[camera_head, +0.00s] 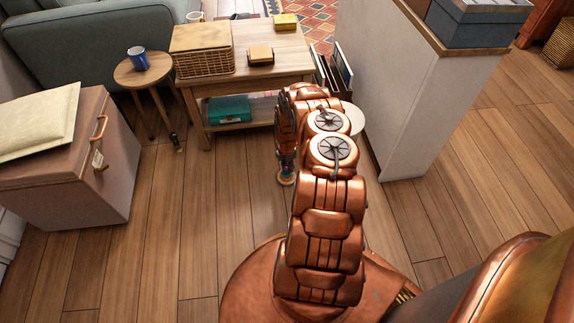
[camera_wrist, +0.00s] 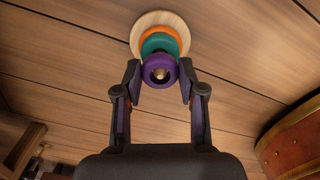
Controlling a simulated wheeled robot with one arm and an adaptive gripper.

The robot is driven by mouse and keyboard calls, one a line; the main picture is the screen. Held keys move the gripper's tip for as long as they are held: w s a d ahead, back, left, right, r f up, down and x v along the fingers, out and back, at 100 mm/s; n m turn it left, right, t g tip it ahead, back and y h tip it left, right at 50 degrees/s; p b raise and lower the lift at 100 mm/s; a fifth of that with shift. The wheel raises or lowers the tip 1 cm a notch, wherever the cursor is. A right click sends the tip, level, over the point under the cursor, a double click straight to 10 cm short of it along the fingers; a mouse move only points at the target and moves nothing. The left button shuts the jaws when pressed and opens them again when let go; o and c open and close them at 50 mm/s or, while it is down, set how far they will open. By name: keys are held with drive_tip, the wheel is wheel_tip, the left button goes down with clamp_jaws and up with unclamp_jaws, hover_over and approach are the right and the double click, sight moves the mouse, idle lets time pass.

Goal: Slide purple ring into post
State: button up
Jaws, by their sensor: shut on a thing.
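The purple ring (camera_wrist: 147,75) is held between the two fingertips of my gripper (camera_wrist: 160,72) in the wrist view, which is shut on it from both sides. Below it are a teal ring (camera_wrist: 153,44) and an orange ring (camera_wrist: 175,33), stacked on a round pale wooden base (camera_wrist: 138,35). A tan tip of the post (camera_wrist: 160,73) shows in the purple ring's hole. I cannot tell whether the purple ring is around the post or just above it. In the head view, the base (camera_head: 286,182) shows on the floor, while my arm hides most of the stack.
A wooden table (camera_head: 255,77) with a wicker basket (camera_head: 203,64) stands behind. A stool (camera_head: 144,70) with a blue mug (camera_head: 138,59) and a pinkish chest (camera_head: 85,165) are on the left. A white cabinet (camera_head: 400,90) stands on the right. Floor around the stack is clear.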

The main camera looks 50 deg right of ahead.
drive_tip(key=shift+f+b, duration=0.3)
drive_tip(key=shift+f, duration=0.75)
drive_tip(key=o, duration=0.8)
wheel_tip(320, 180, up, 12)
idle(0.6)
idle(0.6)
